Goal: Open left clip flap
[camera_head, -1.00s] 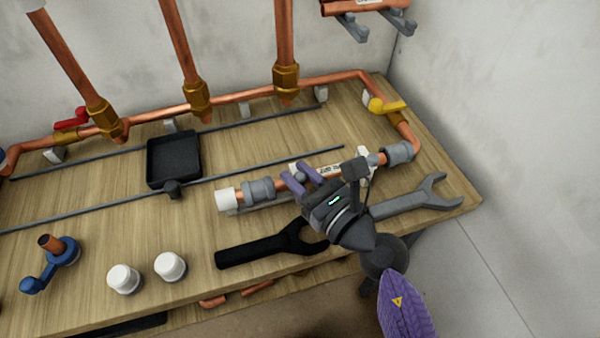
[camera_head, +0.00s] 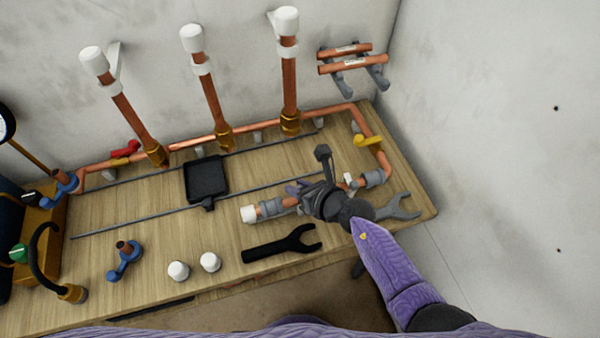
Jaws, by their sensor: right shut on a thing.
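A short copper pipe (camera_head: 290,203) lies near the right of the bench, with a white cap (camera_head: 249,214) on its left end and grey collars near both ends. A small white clip flap (camera_head: 348,178) shows by the pipe, just right of my gripper. My right gripper (camera_head: 298,188) is over the middle of the pipe, its purple fingers shut at the left clip flap. The gripper body hides that flap and most of the clip, so how far it stands open cannot be told. My left gripper is not in view.
A black open-ended tool (camera_head: 282,245) and a grey spanner (camera_head: 399,208) lie near the front edge. Two white caps (camera_head: 179,271) stand to the left. A black tray (camera_head: 206,179) is behind. Upright copper pipes (camera_head: 206,92) rise at the back. The front left bench has free room.

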